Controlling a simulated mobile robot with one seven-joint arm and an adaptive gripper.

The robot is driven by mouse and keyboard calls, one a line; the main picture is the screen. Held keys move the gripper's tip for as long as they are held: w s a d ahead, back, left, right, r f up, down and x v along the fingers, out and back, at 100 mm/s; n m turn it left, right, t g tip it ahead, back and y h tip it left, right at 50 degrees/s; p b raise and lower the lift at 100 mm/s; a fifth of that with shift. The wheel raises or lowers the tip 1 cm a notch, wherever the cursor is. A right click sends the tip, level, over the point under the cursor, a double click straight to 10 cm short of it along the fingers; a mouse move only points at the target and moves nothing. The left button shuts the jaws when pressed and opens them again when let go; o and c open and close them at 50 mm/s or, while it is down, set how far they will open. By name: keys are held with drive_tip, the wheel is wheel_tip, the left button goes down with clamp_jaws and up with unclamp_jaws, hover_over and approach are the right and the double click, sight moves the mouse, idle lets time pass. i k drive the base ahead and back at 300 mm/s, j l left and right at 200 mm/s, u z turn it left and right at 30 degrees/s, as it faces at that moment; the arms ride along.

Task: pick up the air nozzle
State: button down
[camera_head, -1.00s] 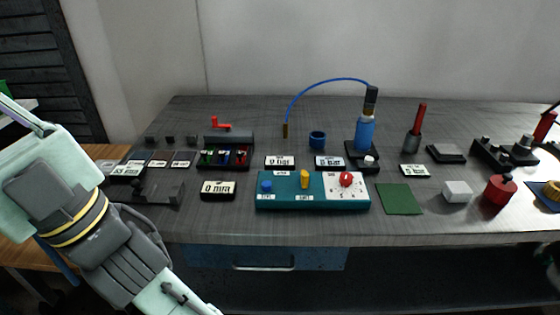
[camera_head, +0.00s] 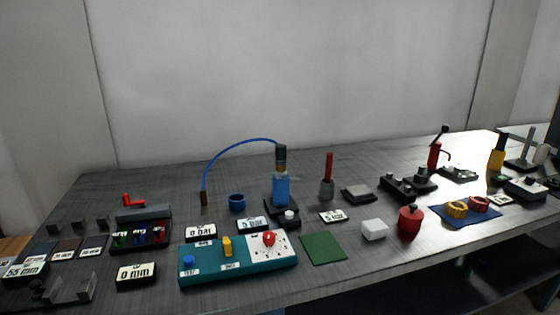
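What looks like the air nozzle is an upright blue cylinder (camera_head: 281,190) with a black and brown top, standing in a black holder (camera_head: 282,214) near the middle of the table. A thin blue hose (camera_head: 240,143) arcs from its top leftward to a small brown fitting (camera_head: 204,198) on the table. The nozzle stands clear of the things around it on its upper part. My gripper is not in view, and neither is my arm.
In front stands a teal control box (camera_head: 239,270) with a yellow lever and a red knob. A blue cup (camera_head: 237,202) is left of the nozzle, and a dark holder with a red stick (camera_head: 328,177) is right. A green mat (camera_head: 323,249) lies bare in front.

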sight(281, 149)
drive_tip(key=i+j+z, duration=0.1)
drive_tip(key=j, duration=0.2)
drive_tip(key=i+j, duration=0.1)
drive_tip(key=i, duration=0.4)
drive_tip(key=i+z, duration=0.1)
drive_tip(key=i, duration=0.4)
drive_tip(key=j, duration=0.05)
